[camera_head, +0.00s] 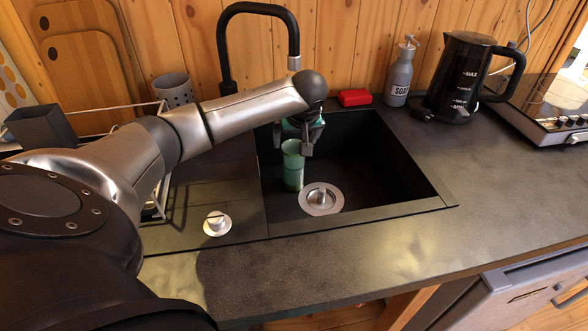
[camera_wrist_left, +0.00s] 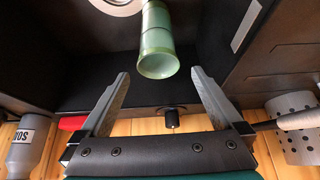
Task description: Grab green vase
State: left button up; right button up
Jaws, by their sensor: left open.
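The green vase (camera_head: 293,166) stands in the black sink (camera_head: 375,165), near its left wall. In the left wrist view the vase (camera_wrist_left: 157,42) shows ahead of and between the spread fingers, apart from both. My left gripper (camera_head: 302,143) reaches into the sink from above, right at the top of the vase. Its fingers (camera_wrist_left: 162,88) are open and empty in the left wrist view. In the head view the gripper partly covers the vase's rim. My right gripper is not in view.
A black faucet (camera_head: 291,35) rises behind the sink. A soap bottle (camera_head: 400,73), red sponge (camera_head: 355,97) and black kettle (camera_head: 460,78) stand at the back right. A grey perforated cup (camera_head: 174,90) stands back left. The front counter (camera_head: 400,240) is clear.

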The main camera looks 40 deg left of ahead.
aim_at(295, 149)
pick_arm(q)
jog(key=x, duration=0.2)
jog(key=shift+a+f+b, duration=0.1)
jog(key=shift+f+b, duration=0.2)
jog(key=shift+w+a+f, duration=0.2)
jog(key=shift+w+f, duration=0.1)
jog(key=shift+f, duration=0.3)
jog(key=b+x, duration=0.2)
jog(key=x, duration=0.2)
jog(key=shift+d+f, duration=0.1)
jog(key=shift+w+f, duration=0.1)
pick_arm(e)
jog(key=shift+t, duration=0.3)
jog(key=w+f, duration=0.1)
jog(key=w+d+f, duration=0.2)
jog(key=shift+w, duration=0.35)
pick_arm(q)
jog(key=shift+c, duration=0.2)
jog(key=c, duration=0.5)
grip_shut()
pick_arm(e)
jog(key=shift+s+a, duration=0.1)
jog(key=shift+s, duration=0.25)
